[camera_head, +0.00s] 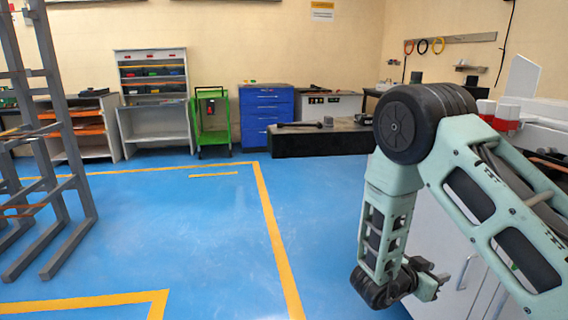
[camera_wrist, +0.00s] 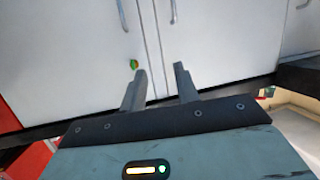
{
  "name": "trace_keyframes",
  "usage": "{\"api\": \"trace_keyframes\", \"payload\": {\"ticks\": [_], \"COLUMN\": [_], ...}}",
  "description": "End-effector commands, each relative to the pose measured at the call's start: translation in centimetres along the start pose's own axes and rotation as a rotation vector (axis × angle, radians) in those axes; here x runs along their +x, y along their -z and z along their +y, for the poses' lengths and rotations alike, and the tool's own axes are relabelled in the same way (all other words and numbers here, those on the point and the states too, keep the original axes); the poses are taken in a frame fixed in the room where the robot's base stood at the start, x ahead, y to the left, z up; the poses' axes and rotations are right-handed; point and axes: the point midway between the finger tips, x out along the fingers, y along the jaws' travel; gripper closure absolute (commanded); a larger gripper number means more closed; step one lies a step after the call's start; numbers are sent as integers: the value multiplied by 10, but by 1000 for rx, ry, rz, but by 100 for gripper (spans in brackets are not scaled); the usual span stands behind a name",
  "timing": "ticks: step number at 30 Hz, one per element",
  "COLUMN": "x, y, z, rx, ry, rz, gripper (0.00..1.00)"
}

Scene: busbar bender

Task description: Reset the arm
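My arm reaches in from the right of the head view, bent at a black-capped joint, with its lower part hanging down in front of a white cabinet. My gripper (camera_head: 440,283) is at its low end, beside the cabinet doors. In the wrist view my gripper (camera_wrist: 160,82) shows two grey fingers standing apart with an empty gap between them. White cabinet doors (camera_wrist: 215,45) with metal handles lie beyond the fingers. No object is held.
A white cabinet (camera_head: 455,270) stands at the right, close to my arm. A grey metal rack (camera_head: 50,130) stands at the left. A blue drawer unit (camera_head: 266,112), a green cart (camera_head: 210,120) and shelves line the back wall. The blue floor (camera_head: 180,235) with yellow lines is clear in the middle.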

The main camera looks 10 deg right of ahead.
Motion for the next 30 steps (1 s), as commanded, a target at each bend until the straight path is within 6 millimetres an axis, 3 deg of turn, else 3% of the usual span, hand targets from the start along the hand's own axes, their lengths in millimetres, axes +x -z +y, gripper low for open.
{"api": "trace_keyframes", "payload": {"ticks": [3,6,9,11,15,19,24,30], "x": [-58,-124,-197,-240,-329,-376,-389,-370], "y": [-6,-10,-9,-6,3,11,21,37], "z": [-55,-84,-92,-86,-40,26,101,169], "rx": [6,-53,-158,-247,-528,-841,-1198,-1549], "ry": [289,534,761,889,1151,1306,1366,1315], "rz": [-271,-484,-659,-747,-897,-947,-917,-809], "gripper": [69,69,69,69,69,69,69,69]}}
